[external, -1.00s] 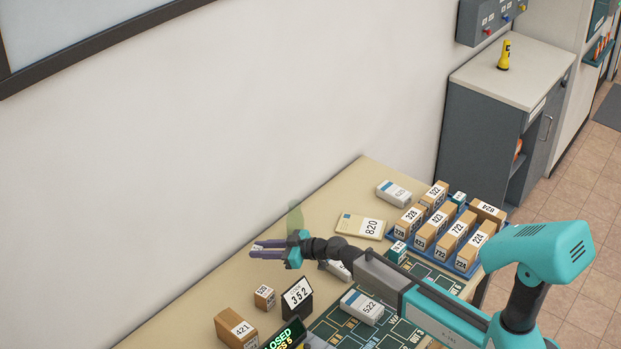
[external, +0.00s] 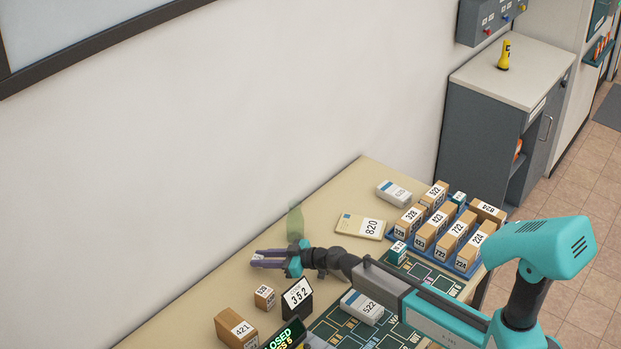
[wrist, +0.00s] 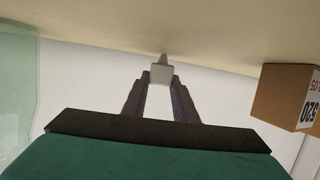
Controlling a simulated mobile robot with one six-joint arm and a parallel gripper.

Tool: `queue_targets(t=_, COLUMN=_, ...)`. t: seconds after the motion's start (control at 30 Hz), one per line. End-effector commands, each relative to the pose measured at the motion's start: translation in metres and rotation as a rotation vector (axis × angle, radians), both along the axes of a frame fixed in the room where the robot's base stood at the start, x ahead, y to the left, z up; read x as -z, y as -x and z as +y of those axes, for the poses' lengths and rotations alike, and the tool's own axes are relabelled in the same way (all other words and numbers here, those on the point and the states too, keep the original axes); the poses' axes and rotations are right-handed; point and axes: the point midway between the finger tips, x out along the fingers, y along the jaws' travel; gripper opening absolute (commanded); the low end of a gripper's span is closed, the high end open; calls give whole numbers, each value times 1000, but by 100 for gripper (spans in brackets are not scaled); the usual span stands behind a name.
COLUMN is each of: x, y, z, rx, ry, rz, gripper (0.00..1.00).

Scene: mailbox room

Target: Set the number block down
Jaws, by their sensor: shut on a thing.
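My gripper (external: 268,259) reaches left over the bare tan table near the wall. Its dark fingers are shut on a small pale block (wrist: 161,74), the number block, at their tips. In the external view only a whitish bit of the block (external: 257,258) shows at the fingertips. No number on it can be read in either view. In the wrist view the block is close to the tan table surface (wrist: 90,28); whether it touches is unclear.
A small brown box marked 520 (wrist: 285,95) stands close beside my gripper. A 352 sign (external: 297,296), a 421 box (external: 235,328) and a white 522 box (external: 362,306) are nearer the front. A blue tray (external: 433,257) holds several boxes at right. A translucent green shape (external: 295,222) stands near the wall.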

Motion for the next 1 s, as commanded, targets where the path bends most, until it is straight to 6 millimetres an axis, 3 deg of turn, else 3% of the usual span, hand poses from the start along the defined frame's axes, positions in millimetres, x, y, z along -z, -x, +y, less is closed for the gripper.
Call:
queue_targets(t=0.5, x=3, y=0, z=0, rx=0, ry=-1, rz=0, gripper=4)
queue_targets(t=0.53, x=2, y=0, z=0, rx=0, ry=0, rz=0, gripper=29)
queue_targets(t=0.63, x=2, y=0, z=0, rx=0, ry=0, rz=0, gripper=44)
queue_targets(t=1.0, x=2, y=0, z=0, rx=0, ry=0, rz=0, gripper=44)
